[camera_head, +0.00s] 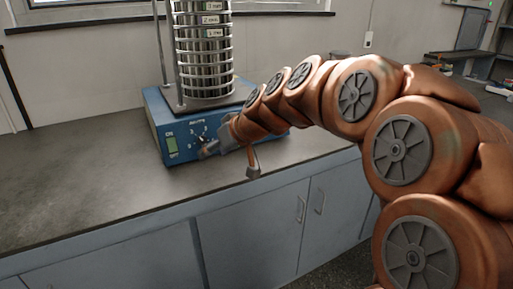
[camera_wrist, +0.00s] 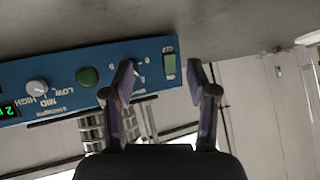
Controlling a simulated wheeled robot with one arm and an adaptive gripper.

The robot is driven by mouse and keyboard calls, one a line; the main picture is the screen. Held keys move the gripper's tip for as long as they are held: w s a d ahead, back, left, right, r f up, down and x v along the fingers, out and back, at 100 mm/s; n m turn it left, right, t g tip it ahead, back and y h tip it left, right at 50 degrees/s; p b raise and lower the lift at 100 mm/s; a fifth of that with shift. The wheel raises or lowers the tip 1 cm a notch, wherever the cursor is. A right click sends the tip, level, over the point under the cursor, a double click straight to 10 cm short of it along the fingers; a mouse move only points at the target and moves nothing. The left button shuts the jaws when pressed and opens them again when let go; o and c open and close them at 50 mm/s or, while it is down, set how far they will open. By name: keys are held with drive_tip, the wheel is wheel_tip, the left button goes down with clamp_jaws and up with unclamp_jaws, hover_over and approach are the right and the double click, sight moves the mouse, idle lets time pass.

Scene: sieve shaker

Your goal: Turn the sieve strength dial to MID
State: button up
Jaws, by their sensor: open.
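The sieve shaker (camera_head: 160,120) is a blue box with a steel sieve stack on top, standing on the bench. In the wrist view, its panel (camera_wrist: 60,65) appears upside down. The grey strength dial (camera_wrist: 36,88), marked LOW, MID and HIGH, is at the left; its setting is too small to tell. My arm hides this dial in the head view. My gripper (camera_wrist: 160,72) is open in front of the panel's other end, by the green power switch (camera_wrist: 168,67) and a numbered dial partly hidden by a finger. It also shows in the head view (camera_head: 209,151).
A round green button (camera_wrist: 87,76) sits between the two dials, and a green digital display (camera_wrist: 8,111) is beside the strength dial. The sieve stack (camera_head: 203,55) and its upright rods rise above the box. The bench (camera_head: 80,185) is clear at left.

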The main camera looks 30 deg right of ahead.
drive_tip(key=w+d+f+m+t+h+b, duration=0.1)
drive_tip(key=w+d+t+h+b, duration=0.2)
drive_tip(key=d, duration=0.7)
drive_tip(key=w+d+f+m+t+h+b, duration=0.15)
drive_tip(key=w+d+b, duration=0.35)
drive_tip(key=d, duration=0.6)
drive_tip(key=shift+a+b+x, duration=0.1)
drive_tip(key=shift+b+x, duration=0.35)
drive_tip(key=shift+x, duration=1.05)
drive_tip(key=shift+a+b+x, duration=0.15)
drive_tip(key=shift+b+x, duration=0.3)
drive_tip(key=shift+x, duration=1.05)
drive_tip(key=shift+r, duration=0.1)
clamp_jaws()
